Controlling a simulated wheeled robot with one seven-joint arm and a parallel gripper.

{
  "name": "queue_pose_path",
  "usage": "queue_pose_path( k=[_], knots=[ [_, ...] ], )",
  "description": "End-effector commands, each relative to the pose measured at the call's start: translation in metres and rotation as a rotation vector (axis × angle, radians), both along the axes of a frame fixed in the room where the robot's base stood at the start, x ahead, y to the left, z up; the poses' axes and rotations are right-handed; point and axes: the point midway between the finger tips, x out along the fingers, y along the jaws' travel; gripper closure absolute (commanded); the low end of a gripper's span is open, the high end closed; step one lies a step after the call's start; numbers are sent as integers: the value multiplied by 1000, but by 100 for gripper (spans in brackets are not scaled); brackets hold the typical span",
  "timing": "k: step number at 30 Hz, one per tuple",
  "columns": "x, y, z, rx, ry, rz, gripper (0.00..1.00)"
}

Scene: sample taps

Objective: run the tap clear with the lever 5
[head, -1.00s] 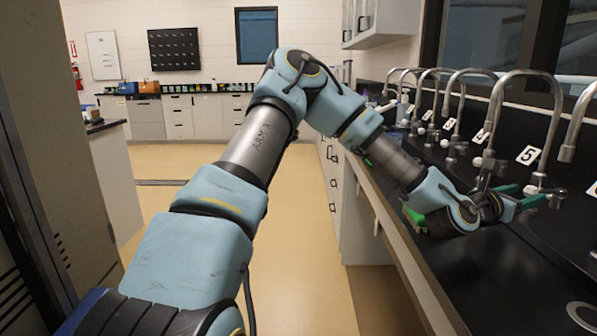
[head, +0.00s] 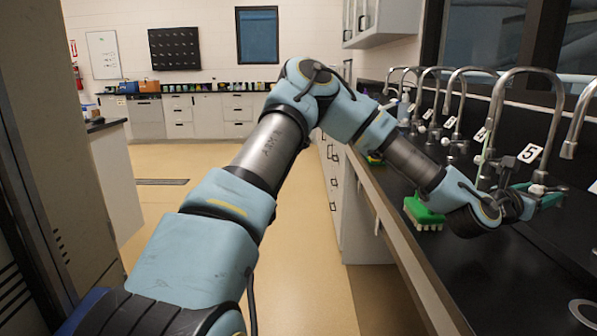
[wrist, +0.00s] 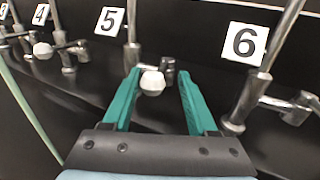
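The lever of tap 5 has a white knob (wrist: 152,83) and sits at the foot of the tap's post, just right of the "5" label (wrist: 108,20). The knob also shows in the head view (head: 539,176), close to my green fingers. My gripper (wrist: 160,79) is open, with one finger to the left of the knob and one to the right. There is a gap on each side, and I see no clear contact. The metal gooseneck of tap 5 (head: 556,115) rises above my gripper in the head view.
Tap 6 (wrist: 276,50), with its "6" label (wrist: 244,42), stands right of my gripper. Tap 4's white knob (wrist: 42,50) is to the left. A green brush (head: 426,214) lies near the front edge of the black counter (head: 500,275), below my wrist.

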Motion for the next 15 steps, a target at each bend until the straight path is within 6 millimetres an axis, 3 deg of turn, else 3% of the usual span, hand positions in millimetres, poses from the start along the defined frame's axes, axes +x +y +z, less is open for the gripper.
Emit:
queue_pose_path(
  k=[15],
  knots=[
    [-44,-16,-1,1,1,-4,45]
  ],
)
